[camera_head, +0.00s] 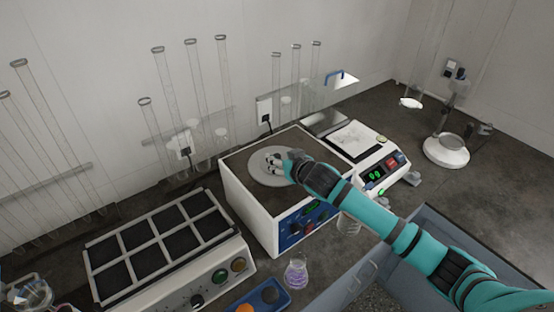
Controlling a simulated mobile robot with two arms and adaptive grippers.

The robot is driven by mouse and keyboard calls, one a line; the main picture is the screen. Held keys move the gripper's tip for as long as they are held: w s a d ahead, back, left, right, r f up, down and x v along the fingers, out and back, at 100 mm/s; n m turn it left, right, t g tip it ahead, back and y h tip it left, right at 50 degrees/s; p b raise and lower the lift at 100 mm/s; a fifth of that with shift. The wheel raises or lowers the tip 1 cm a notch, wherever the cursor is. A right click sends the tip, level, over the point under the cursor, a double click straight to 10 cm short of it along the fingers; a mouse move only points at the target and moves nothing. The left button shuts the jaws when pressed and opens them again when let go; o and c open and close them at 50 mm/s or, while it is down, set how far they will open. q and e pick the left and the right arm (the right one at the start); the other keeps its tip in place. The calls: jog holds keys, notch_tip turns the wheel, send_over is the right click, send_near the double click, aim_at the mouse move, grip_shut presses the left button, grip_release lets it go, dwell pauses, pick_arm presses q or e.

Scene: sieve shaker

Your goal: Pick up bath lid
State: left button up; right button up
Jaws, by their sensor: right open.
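The bath lid (259,172) is a round, light grey disc on the top of the box-shaped bath (247,211), which has a blue control panel on its front. My right gripper (272,162) is over the lid, with its fingers apart and pointing left. The gripper hides the right part of the lid and any knob at its middle. I cannot tell whether the fingers touch the lid. My left gripper is not in view.
A heater block with a grid top (164,246) stands at the left. A balance with a green display (362,150) stands right of the bath. A small flask with purple liquid (296,276) is in front. Tall glass tubes (168,85) stand along the wall.

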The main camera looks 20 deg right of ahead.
jog(key=shift+x, duration=0.95)
grip_shut()
